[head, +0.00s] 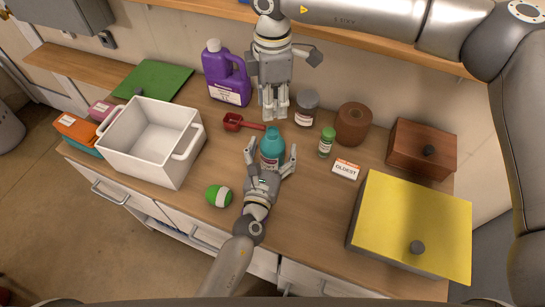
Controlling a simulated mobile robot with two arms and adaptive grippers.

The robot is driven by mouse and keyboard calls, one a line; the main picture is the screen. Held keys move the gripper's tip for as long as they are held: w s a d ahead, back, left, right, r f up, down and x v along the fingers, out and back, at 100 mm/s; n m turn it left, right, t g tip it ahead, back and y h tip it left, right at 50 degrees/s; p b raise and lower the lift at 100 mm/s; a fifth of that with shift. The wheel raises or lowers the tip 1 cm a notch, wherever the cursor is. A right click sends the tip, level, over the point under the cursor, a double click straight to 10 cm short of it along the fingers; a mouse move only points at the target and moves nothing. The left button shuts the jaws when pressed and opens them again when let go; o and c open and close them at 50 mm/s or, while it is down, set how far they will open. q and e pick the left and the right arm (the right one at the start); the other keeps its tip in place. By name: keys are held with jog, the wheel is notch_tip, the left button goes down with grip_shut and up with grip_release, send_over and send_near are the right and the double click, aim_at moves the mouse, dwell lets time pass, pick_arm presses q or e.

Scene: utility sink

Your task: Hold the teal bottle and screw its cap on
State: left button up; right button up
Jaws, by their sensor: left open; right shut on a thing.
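The teal bottle (271,146) stands upright near the middle of the counter. My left gripper (271,154) comes from the front, its fingers spread on either side of the bottle and apart from it; its palm hides the bottle's lower part. My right gripper (273,113) points down from above, just behind and over the bottle's top. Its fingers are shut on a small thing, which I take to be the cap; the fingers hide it.
A purple jug (226,78), red scoop (240,123), dark-lidded jar (306,108) and green-capped bottle (326,142) stand close by. The counter right of my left gripper is clear.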

aim_at(272, 130)
pick_arm(q)
jog(key=shift+c, duration=0.5)
jog(key=c, duration=1.4)
jog(key=shift+c, duration=0.2)
pick_arm(e)
jog(key=shift+f, duration=2.5)
jog(key=shift+s+f, duration=0.1)
jog(key=shift+f, duration=0.75)
jog(key=shift+f, duration=0.6)
pick_arm(q)
grip_shut()
pick_arm(e)
jog(key=shift+m, duration=1.6)
